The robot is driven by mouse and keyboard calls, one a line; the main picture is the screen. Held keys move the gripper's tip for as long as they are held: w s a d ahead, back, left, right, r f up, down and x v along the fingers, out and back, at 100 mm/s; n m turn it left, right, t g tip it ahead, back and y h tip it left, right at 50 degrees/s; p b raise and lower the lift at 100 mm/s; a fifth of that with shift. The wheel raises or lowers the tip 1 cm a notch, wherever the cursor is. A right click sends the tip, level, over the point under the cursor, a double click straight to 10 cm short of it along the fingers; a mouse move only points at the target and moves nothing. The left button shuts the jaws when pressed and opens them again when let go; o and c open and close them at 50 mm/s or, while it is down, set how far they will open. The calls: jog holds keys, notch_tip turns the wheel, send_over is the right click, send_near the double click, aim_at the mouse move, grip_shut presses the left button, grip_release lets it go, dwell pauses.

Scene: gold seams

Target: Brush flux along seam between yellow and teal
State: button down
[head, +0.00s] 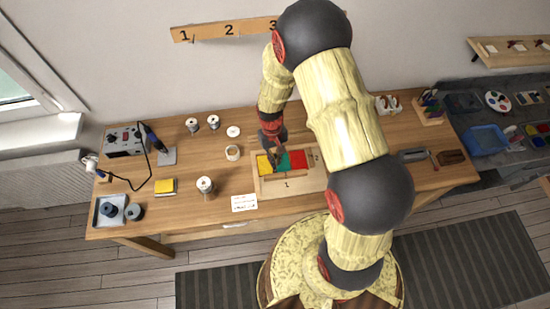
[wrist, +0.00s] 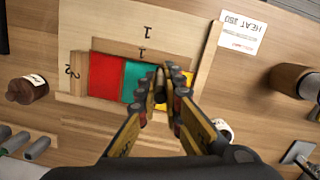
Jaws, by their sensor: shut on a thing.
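Red (wrist: 104,75), teal (wrist: 136,80) and yellow (wrist: 188,79) pieces lie side by side in a wooden frame on a board (wrist: 85,35). In the head view the yellow piece (head: 263,164) is at left, the teal piece (head: 284,164) in the middle and the red one (head: 299,161) at right. My gripper (wrist: 161,88) is shut on a narrow dark thing, probably the brush, mostly hidden by the fingers. The fingertips are over the yellow-teal seam and cover part of it. I cannot tell whether the brush tip touches the seam.
A brown bottle (wrist: 28,89) stands beside the board in the wrist view. A HEAT card (head: 244,203) lies at the table's front. A can (head: 205,187), a tape roll (head: 233,153), a yellow sponge (head: 165,186) and a soldering station (head: 125,140) are left of the board.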

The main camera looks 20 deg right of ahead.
dwell(0.4)
jog(key=shift+s+r+p, duration=0.1)
jog(key=shift+r+p, duration=1.8)
jog(key=shift+r, duration=1.2)
jog(key=shift+f, duration=0.1)
